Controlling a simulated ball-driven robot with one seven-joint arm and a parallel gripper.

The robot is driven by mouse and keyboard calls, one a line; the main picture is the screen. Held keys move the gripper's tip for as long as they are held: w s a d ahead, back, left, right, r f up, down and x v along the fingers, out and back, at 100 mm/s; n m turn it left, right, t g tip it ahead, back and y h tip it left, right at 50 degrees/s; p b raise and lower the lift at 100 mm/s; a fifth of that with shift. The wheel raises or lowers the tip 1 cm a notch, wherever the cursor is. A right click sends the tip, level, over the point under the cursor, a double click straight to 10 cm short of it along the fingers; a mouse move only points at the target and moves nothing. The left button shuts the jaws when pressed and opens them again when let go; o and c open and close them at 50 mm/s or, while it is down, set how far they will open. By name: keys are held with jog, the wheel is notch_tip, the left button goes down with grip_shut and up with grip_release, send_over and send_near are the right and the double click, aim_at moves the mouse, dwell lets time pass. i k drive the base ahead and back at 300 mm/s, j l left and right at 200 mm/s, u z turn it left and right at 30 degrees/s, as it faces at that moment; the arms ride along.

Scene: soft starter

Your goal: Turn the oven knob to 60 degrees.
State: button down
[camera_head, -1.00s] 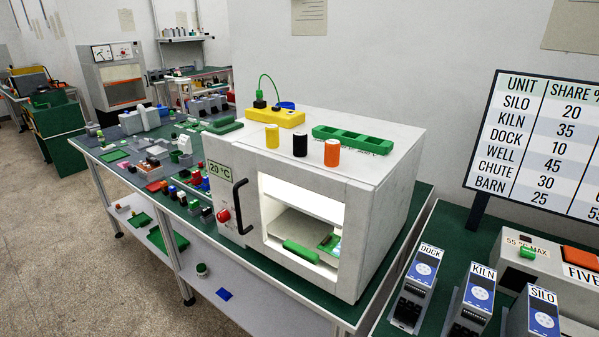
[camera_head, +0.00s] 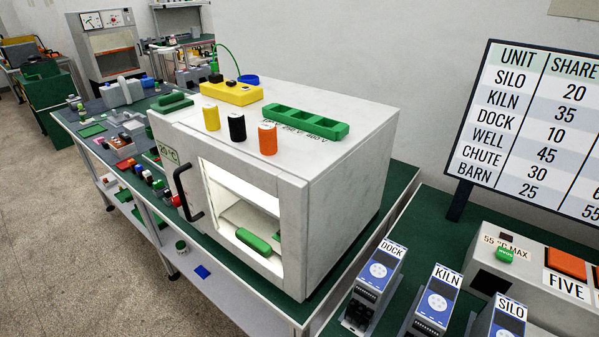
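The oven (camera_head: 345,170) is a white box with a lit window at its front, standing on a green-topped bench. Its red knob (camera_head: 176,201) shows at the left part of the front, seen nearly edge-on and partly hidden by the black door handle (camera_head: 186,190). A display (camera_head: 168,154) above the knob reads 20 °C. The knob's pointer cannot be made out. A green block (camera_head: 253,241) shows through the window. My gripper is not in view.
Yellow, black and orange cylinders and a green tray (camera_head: 305,123) stand on the oven. Labelled units, including DOCK (camera_head: 372,285), stand at front right before a table sign (camera_head: 530,125). Open floor (camera_head: 80,250) lies at left.

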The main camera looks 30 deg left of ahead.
aim_at(175, 200)
jog(key=j+z, duration=0.35)
jog(key=j, duration=0.6)
jog(key=k+j+z, duration=0.1)
jog(key=j+z, duration=0.25)
jog(key=j, duration=1.1)
jog(key=k+j, duration=0.15)
jog(key=j, duration=0.35)
jog(key=j+z, duration=0.1)
jog(key=j, duration=0.45)
jog(key=k+j, duration=0.15)
jog(key=j, duration=0.35)
jog(key=k+j, duration=0.1)
jog(key=j, duration=0.45)
jog(key=j+z, duration=0.1)
jog(key=j, duration=0.4)
jog(key=k+j, duration=0.15)
jog(key=j, duration=0.4)
